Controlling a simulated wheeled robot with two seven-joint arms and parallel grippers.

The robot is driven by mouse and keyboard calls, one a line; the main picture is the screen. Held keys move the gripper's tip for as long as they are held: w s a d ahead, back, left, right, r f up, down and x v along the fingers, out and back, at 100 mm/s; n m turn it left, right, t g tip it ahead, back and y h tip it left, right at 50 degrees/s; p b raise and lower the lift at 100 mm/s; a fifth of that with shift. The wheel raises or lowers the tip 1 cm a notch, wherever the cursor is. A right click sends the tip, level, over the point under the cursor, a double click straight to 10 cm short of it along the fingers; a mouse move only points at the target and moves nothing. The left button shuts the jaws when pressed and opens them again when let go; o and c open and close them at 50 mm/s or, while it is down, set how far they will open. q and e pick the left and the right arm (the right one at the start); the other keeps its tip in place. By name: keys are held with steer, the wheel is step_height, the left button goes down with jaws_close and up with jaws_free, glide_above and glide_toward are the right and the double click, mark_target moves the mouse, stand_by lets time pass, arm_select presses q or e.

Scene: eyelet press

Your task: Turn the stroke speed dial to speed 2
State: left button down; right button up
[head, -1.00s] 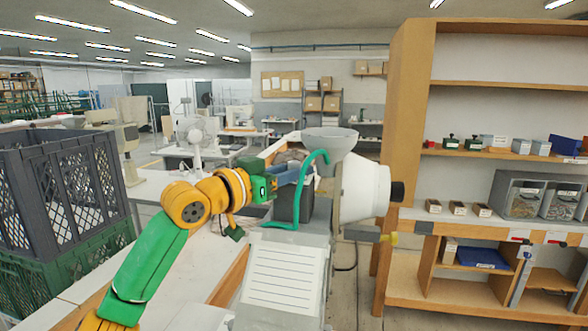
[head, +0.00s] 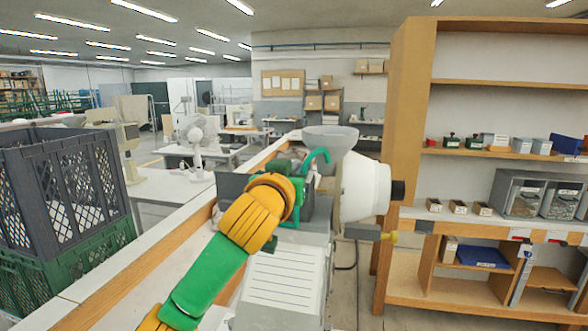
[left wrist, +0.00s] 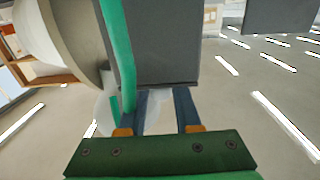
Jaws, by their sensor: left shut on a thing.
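The press shows in the head view with a grey bowl (head: 330,138) on top, a white rounded housing (head: 363,188), a green hose (head: 318,155) and a lined white panel (head: 283,285). My left gripper (left wrist: 160,97) has its blue fingers at the edge of a dark grey block (left wrist: 155,45) in the left wrist view. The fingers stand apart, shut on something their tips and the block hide. The dial's face and marks cannot be made out. In the head view my orange wrist covers the gripper's tips. My right gripper is not in view.
Stacked crates (head: 65,190) stand at the left. A wooden shelf unit (head: 408,130) with boxes and bins stands at the right. The green hose (left wrist: 118,45) runs close beside my left fingers in the wrist view. A white fan (head: 197,140) stands behind on a table.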

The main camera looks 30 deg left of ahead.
arm_select(q)
steer(key=n+g+y, duration=0.2)
steer(key=y, duration=0.2)
steer(key=n+g+y, duration=0.2)
steer(key=n+y, duration=0.1)
steer(key=shift+d+n+y, duration=0.15)
steer(key=shift+n+y, duration=0.15)
steer(key=shift+y, duration=0.1)
steer(key=shift+r+n+g+y, duration=0.15)
steer(key=shift+n+g+y, duration=2.1)
steer(key=shift+g, duration=0.65)
steer(key=shift+n, duration=0.35)
steer(key=c, duration=0.7)
jaws_free()
steer(key=shift+o, duration=0.5)
steer(key=shift+w+a+g, duration=0.1)
steer(key=shift+a+g, duration=0.15)
steer(key=shift+g, duration=0.15)
steer(key=shift+d+t, duration=0.1)
steer(key=shift+t, duration=0.3)
